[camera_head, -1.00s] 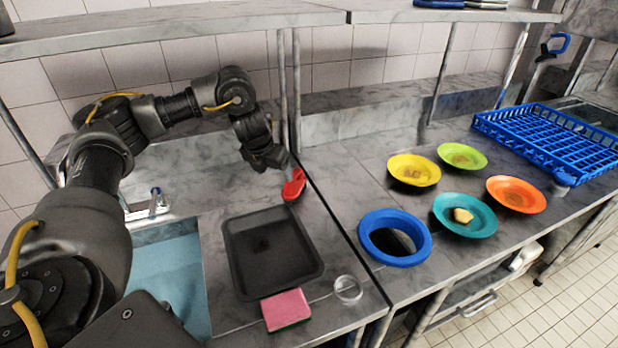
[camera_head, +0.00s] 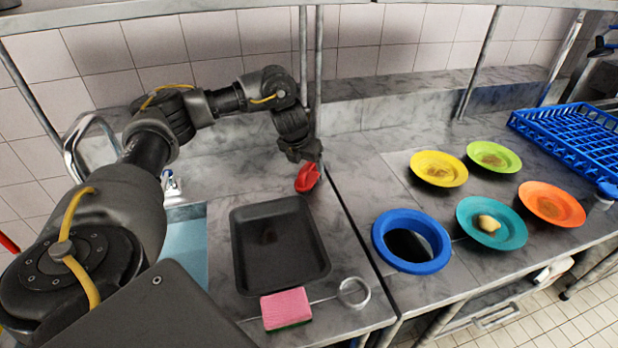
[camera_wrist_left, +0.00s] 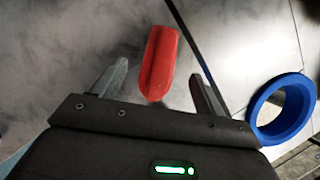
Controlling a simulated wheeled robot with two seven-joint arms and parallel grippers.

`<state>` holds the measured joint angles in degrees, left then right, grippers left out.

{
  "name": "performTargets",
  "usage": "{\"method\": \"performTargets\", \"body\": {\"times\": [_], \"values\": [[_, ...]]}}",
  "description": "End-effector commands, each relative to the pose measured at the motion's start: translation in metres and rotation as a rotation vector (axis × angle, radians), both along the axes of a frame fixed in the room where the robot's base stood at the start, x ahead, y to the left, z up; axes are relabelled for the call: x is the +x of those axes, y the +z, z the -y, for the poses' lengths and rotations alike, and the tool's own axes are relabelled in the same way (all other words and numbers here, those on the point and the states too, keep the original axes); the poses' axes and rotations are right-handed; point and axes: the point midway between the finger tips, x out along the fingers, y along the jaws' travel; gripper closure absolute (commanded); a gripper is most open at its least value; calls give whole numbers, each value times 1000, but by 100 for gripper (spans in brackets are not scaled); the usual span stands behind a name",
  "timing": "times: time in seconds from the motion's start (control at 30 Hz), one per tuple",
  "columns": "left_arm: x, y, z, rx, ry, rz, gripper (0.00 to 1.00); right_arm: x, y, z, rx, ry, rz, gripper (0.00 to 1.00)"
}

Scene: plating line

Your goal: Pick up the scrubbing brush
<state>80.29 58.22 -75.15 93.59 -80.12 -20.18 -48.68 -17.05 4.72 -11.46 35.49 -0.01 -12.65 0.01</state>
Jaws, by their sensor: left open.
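The scrubbing brush, a red item (camera_head: 307,178), lies on the steel counter behind the black tray, near the seam with the right-hand counter. In the left wrist view the red brush (camera_wrist_left: 159,62) shows between and beyond my open fingers, with gaps on both sides. My left gripper (camera_head: 309,163) is just above and behind the brush in the head view, and its fingers (camera_wrist_left: 157,82) are spread and empty. I cannot tell how high they are above it. The brush's underside is hidden. My right gripper is not in view.
A black tray (camera_head: 237,248), a pink sponge (camera_head: 286,306) and a clear ring-shaped item (camera_head: 354,292) are in front of the brush. A blue ring (camera_head: 440,243) and several colored plates stand on the right counter. A sink (camera_head: 184,245) is left. An upright post (camera_head: 318,70) stands close behind my gripper.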

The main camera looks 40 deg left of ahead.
Motion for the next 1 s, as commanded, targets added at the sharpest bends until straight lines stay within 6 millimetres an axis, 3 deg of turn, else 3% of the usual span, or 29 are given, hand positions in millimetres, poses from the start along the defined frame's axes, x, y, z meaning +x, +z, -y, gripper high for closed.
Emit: {"method": "performTargets", "body": {"times": [0.13, 0.4, 0.7, 1.0], "values": [[3, -7, -1, 0, 2, -3, 28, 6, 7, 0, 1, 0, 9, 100], [17, -42, -3, 1, 3, -2, 28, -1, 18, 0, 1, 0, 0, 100], [19, -47, -4, 0, 2, 0, 28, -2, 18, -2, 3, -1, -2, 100], [19, -47, -4, 1, 1, 0, 66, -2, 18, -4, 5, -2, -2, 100]]}}
